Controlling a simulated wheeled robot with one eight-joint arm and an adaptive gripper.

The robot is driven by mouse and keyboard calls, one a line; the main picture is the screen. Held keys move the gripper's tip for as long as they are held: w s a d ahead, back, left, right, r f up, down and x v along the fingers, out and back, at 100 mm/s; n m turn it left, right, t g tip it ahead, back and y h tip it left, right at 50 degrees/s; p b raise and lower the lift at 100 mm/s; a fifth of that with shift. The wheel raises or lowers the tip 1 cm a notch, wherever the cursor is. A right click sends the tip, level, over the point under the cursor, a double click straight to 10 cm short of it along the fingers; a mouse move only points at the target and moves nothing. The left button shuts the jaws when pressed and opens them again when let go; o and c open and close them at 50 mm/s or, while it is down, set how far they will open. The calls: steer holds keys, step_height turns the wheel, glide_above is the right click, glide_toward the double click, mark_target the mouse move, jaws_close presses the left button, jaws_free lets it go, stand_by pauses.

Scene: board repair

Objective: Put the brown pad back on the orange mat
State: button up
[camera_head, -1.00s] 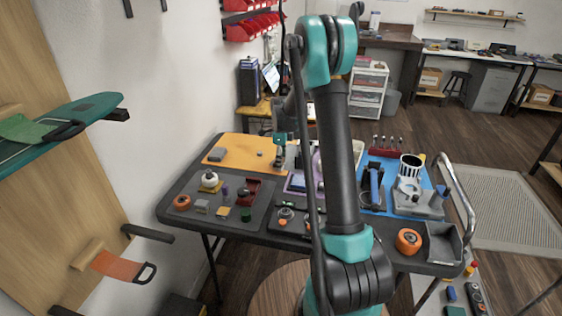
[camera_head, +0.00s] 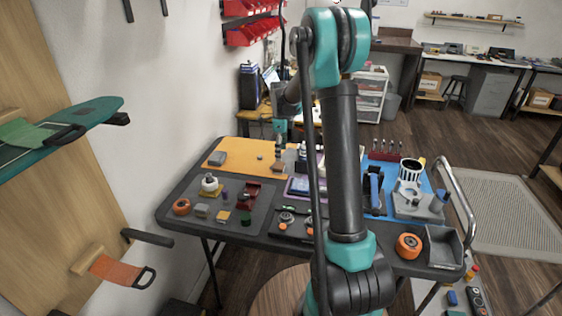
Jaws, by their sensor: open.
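The orange mat (camera_head: 235,147) lies at the back left of the table. A small brownish piece (camera_head: 278,167), which looks like the brown pad, rests on the mat near its right edge. It is too small to tell its exact outline. My gripper (camera_head: 280,146) is above and just behind this piece, pointing down, apart from it as far as I can see. The jaws are open and appear empty; the fingertips are small and hard to make out.
A grey block (camera_head: 217,158) and a small grey piece sit on the orange mat. A dark mat (camera_head: 262,200) in front holds several small parts, including a yellow pad (camera_head: 222,215). A blue mat (camera_head: 425,182) with fixtures lies right. My arm hides the table's middle.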

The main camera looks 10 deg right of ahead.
mark_target(281, 165)
step_height(281, 165, up, 5)
steer(key=s+d+n+t, duration=0.2)
steer(key=s+n, duration=0.9)
steer(key=s, duration=0.6)
steer(key=s+f+n, duration=0.2)
steer(key=s+n, duration=0.2)
steer(key=s, duration=0.2)
steer(key=s+d+f+n+t, duration=0.1)
steer(key=s+f+n, duration=0.1)
steer(key=s, duration=0.4)
steer(key=s+f+n+t, duration=0.1)
steer(key=s+f+n, duration=0.2)
steer(key=s+n, duration=0.2)
steer(key=shift+s+d+n, duration=0.15)
steer(key=shift+s+n, duration=0.15)
steer(key=shift+s, duration=0.1)
